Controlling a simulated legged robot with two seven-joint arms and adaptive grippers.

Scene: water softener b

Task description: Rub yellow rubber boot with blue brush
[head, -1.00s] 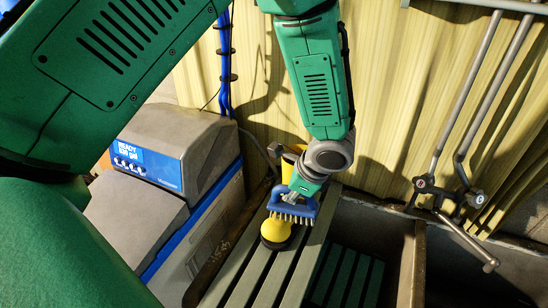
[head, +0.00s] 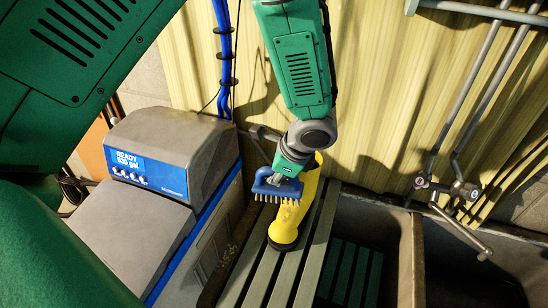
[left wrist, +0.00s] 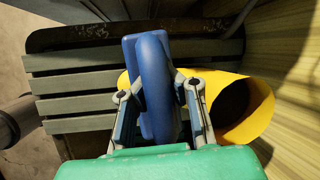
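The yellow rubber boot (head: 292,215) stands on the slatted bench, its dark sole edge toward me and its shaft rising toward the wall. My left gripper (head: 286,174) is shut on the handle of the blue brush (head: 272,187). The brush bristles point down at the left side of the boot shaft; I cannot tell whether they touch it. In the left wrist view the brush handle (left wrist: 157,85) sits between the fingers (left wrist: 160,108), with the boot's open top (left wrist: 252,108) to the right. My right gripper is not in view.
The slatted bench (head: 262,265) runs along a grey water softener (head: 175,150) on the left. A dark open basin (head: 450,260) lies right of the bench. Metal pipes (head: 440,150) and a corrugated yellowish wall (head: 380,100) stand behind.

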